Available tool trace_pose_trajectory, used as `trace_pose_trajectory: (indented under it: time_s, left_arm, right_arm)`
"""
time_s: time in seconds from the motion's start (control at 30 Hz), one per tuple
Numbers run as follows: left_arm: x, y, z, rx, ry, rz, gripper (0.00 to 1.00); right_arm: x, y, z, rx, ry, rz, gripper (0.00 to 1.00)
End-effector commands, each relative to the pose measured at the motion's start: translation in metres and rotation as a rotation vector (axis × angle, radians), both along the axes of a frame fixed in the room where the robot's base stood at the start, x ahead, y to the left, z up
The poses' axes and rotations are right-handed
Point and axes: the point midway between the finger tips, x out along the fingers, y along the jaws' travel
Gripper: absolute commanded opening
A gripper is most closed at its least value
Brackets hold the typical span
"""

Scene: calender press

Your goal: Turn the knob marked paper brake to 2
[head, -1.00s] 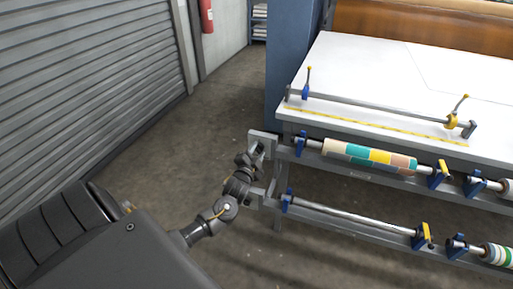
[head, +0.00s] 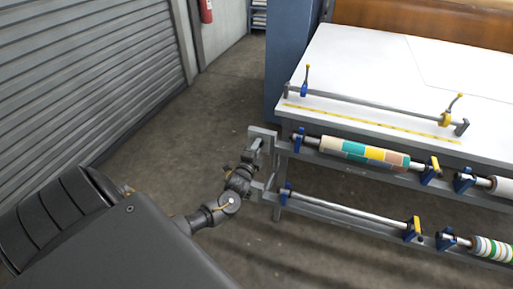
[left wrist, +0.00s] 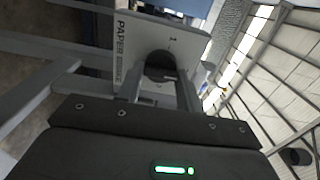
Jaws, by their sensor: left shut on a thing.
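The paper brake knob (left wrist: 160,66) is dark and round and sits on a pale plate (left wrist: 133,40) in the left wrist view. The plate reads "PAPER" with a second, blurred word, and a "1" shows past the knob. My left gripper (left wrist: 158,78) is shut on the knob, a finger on either side. A pale mark shows on the knob, but I cannot tell exactly which number it points at. In the head view my left gripper (head: 255,160) is at the plate (head: 262,133) on the rack's left end; the knob is hidden there. My right gripper is out of view.
A metal rack (head: 340,213) holds a multicoloured roll (head: 362,151) and bare bars on blue and yellow brackets. A white table (head: 370,70) stands behind it. A grey roller shutter (head: 80,70) is at left. The floor between is clear.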

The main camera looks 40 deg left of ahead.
Motion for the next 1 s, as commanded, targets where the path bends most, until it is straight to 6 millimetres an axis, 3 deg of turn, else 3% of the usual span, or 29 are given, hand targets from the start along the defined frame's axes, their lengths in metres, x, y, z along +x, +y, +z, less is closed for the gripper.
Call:
trace_pose_trajectory:
  time_s: [0.43,0.47,0.6,1.0]
  left_arm:
    - [0.0002,-0.0005,-0.0003,0.006,0.003,-0.001,0.14]
    - [0.0002,-0.0005,-0.0003,0.006,0.003,-0.001,0.41]
    - [0.0001,-0.0003,-0.0003,0.005,0.003,-0.001,0.59]
    - [-0.0095,-0.0037,-0.0019,0.005,0.004,-0.002,0.59]
  right_arm:
    - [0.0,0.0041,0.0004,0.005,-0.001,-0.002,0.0]
    - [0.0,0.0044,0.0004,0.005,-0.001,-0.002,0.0]
    - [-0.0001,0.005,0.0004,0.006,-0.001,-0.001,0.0]
    - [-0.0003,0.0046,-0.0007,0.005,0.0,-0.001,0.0]
